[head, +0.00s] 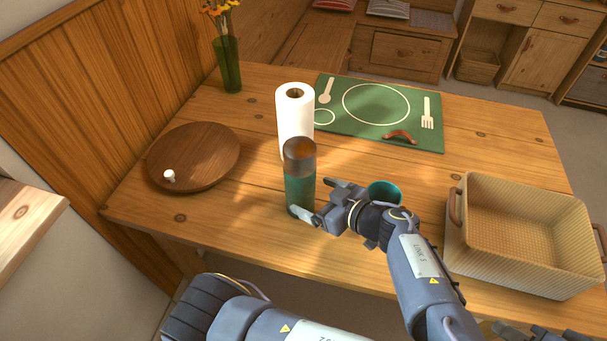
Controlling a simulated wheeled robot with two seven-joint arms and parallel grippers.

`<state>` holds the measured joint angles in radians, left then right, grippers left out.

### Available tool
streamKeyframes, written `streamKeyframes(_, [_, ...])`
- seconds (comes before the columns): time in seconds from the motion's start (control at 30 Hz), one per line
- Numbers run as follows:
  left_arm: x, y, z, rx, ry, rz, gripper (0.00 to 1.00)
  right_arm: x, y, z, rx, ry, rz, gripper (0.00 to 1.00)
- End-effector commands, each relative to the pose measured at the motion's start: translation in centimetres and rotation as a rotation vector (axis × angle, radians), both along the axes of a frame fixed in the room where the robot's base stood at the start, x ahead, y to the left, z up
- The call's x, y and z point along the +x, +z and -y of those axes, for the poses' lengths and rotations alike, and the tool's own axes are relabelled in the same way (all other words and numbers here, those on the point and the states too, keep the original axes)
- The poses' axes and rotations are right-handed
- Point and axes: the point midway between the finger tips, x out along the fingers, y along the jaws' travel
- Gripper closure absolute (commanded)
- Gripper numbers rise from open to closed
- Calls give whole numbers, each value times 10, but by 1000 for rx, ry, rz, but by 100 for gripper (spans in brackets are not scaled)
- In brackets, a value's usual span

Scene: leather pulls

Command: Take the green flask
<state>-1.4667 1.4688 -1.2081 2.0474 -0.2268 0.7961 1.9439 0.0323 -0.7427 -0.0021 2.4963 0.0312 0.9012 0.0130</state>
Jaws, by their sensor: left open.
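The green flask (299,193) stands upright on the wooden table, with a brown band and an orange-brown top. My left gripper (311,197) is open at the flask's lower right side. One finger reaches across the front of the flask's base, and the other points past its right side. I cannot tell whether either finger touches it. The flask's lower front is partly hidden by the near finger.
A paper towel roll (294,108) stands close behind the flask. A teal cup (384,192) is partly hidden behind my wrist. A wicker basket (520,255) is at right, a round wooden board (205,150) at left, and a green placemat (345,121) behind.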

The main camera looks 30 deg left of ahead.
Motion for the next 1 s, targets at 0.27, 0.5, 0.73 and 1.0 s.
streamKeyframes(0.27, [7, -15, -36, 1, 6, -3, 11, 0, 6, 0, 0, 0, 0, 64])
streamKeyframes(0.5, [13, -24, -52, -1, 1, -1, 11, 0, 6, 0, 0, 0, 0, 64])
streamKeyframes(0.73, [13, -24, -52, -1, 0, 0, 18, 0, 6, 0, 0, 0, 0, 64])
streamKeyframes(1.0, [13, -24, -52, -1, 0, -1, 53, 0, 6, 0, 0, 0, 0, 64])
